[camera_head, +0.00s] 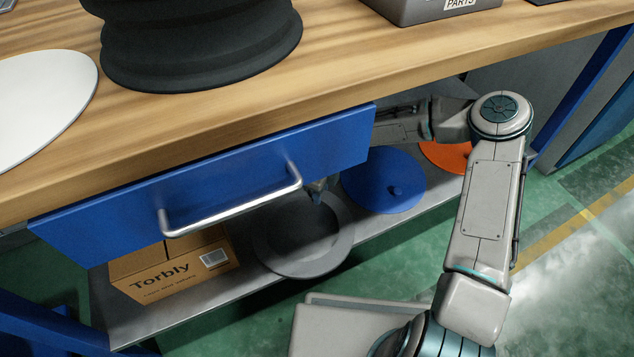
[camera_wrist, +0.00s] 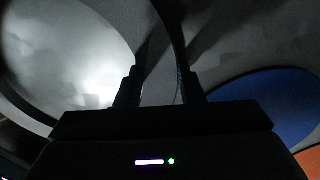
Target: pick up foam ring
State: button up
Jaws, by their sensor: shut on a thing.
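The foam ring (camera_head: 300,268) is a dark grey, flat ring at the lower shelf under the workbench, beside the cardboard box. Its far edge is partly hidden by the blue drawer. My gripper (camera_head: 318,192) reaches in behind the drawer from the right, and only its tip shows at the ring's far rim. In the wrist view my gripper's two dark fingers (camera_wrist: 162,88) stand on either side of the ring's band (camera_wrist: 160,65), shut on it. The ring's bright opening lies left of the fingers. Whether the ring is clear of the shelf, I cannot tell.
The blue drawer (camera_head: 220,170) with a metal handle hangs above the shelf (camera_head: 375,232). A cardboard box (camera_head: 170,275) is left of the ring. A blue disc (camera_head: 375,180) and an orange disc (camera_head: 445,155) are to its right. A black spindle (camera_head: 200,45) stands on the workbench (camera_head: 340,70).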

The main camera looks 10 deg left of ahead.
jog(key=shift+s+d, duration=0.5)
jog(key=shift+s, duration=0.25)
jog(key=o, duration=1)
jog(key=shift+o, duration=0.2)
jog(key=shift+r, duration=0.1)
